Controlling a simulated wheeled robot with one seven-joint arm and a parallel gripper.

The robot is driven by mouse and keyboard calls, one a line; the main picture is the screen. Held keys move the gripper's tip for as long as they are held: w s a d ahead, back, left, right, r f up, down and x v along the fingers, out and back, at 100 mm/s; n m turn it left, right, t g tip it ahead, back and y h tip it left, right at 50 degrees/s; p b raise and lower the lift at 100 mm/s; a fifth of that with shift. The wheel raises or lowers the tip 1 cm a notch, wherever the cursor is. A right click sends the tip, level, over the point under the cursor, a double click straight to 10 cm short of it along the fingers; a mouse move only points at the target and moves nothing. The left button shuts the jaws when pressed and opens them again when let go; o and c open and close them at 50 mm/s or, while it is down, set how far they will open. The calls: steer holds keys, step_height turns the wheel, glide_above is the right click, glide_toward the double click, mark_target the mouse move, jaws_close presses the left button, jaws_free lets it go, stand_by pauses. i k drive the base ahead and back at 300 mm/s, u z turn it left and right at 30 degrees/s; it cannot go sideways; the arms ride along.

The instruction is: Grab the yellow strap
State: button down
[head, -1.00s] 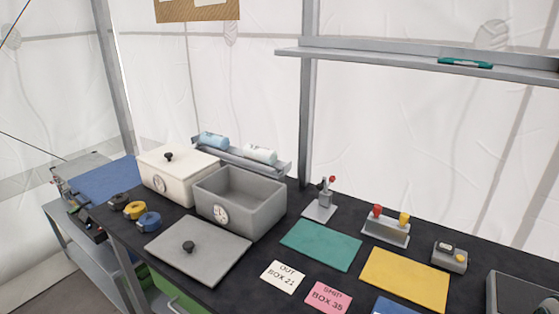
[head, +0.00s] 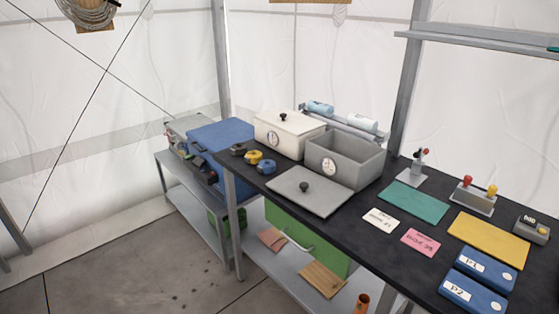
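The yellow strap (head: 253,158) is a small rolled coil with a dark centre. It lies on the black tabletop (head: 245,182) near its left end, in the head view. A black coil (head: 238,149) lies just to its left and a blue coil (head: 266,167) just to its right. My gripper is not in view, and nothing holds the strap.
A white lidded box (head: 285,138) and an open grey box (head: 350,160) stand behind the coils. A grey lid (head: 312,191) lies to their right. A lower bench with a blue case (head: 222,133) stands beyond the table's left end. The floor (head: 130,270) in front is clear.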

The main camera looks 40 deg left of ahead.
mark_target(253, 156)
steer(key=k, duration=0.25)
steer(key=z, duration=0.95)
steer(key=i, duration=0.95)
steer(key=u, duration=3.2)
steer(key=i, duration=0.5)
steer(key=k, duration=0.6)
steer(key=u, duration=0.75)
steer(key=i, duration=1.35)
steer(key=u, duration=0.4)
